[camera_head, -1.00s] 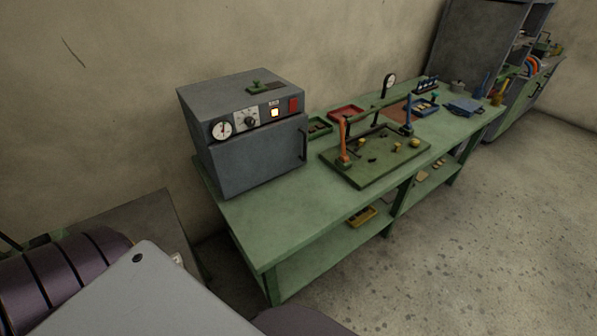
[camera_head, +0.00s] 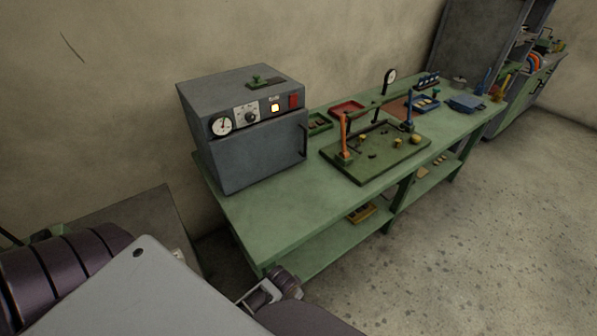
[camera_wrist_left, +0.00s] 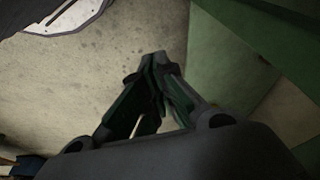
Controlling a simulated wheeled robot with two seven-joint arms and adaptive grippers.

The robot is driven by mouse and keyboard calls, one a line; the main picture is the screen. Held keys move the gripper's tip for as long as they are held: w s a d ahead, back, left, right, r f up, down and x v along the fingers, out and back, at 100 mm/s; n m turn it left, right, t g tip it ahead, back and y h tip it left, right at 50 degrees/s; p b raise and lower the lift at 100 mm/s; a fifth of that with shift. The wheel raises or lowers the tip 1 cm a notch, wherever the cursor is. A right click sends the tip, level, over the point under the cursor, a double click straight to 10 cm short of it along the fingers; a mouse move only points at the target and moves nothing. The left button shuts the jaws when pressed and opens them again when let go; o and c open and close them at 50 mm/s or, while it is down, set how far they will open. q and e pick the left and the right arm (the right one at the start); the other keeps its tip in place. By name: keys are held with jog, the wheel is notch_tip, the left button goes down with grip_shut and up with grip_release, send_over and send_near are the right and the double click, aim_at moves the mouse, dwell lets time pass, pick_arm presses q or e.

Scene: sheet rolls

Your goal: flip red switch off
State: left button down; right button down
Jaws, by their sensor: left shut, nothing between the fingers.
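The red switch (camera_head: 294,101) is a small red rectangle at the right end of the front panel of a grey oven-like box (camera_head: 255,160). A small lit window (camera_head: 275,107) glows beside it. Whether the switch is on or off is too small to tell. My left gripper (camera_wrist_left: 157,62) shows in the left wrist view. Its fingers are shut at the tips and empty, with bare floor and green bench surfaces beyond. It is away from the switch, which that view does not show. My right gripper is not in view.
The box stands on the left end of a green workbench (camera_head: 265,215). Its panel also has a round gauge (camera_head: 222,125) and a dial (camera_head: 246,114). A green board (camera_head: 380,165) with posts stands to the right. The floor in front is clear.

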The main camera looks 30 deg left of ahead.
pick_arm(q)
jog(key=w+a+r+m+t+y, duration=0.1)
jog(key=w+r, duration=0.2)
jog(key=r, duration=0.6)
jog(key=w+a+r+t, duration=0.1)
jog(key=w+a+r, duration=0.1)
jog(key=r, duration=0.7)
jog(key=w+a+r+m+t+y, duration=0.2)
jog(key=w+a+r+m+t, duration=0.2)
jog(key=w+r, duration=0.4)
jog(key=w+a+r+m+t+y, duration=0.2)
jog(key=w+a+r+m+t, duration=0.1)
jog(key=w+r, duration=0.6)
jog(key=w+a+r+m+t+y, duration=0.2)
jog(key=w+a+r+m+t, duration=0.2)
jog(key=w+a+r, duration=0.3)
notch_tip(320, 180, up, 5)
jog(key=shift+w+f+m+t, duration=0.2)
jog(key=shift+w+m+t, duration=0.1)
jog(key=shift+w+t, duration=0.5)
jog(key=shift+s+d, duration=0.1)
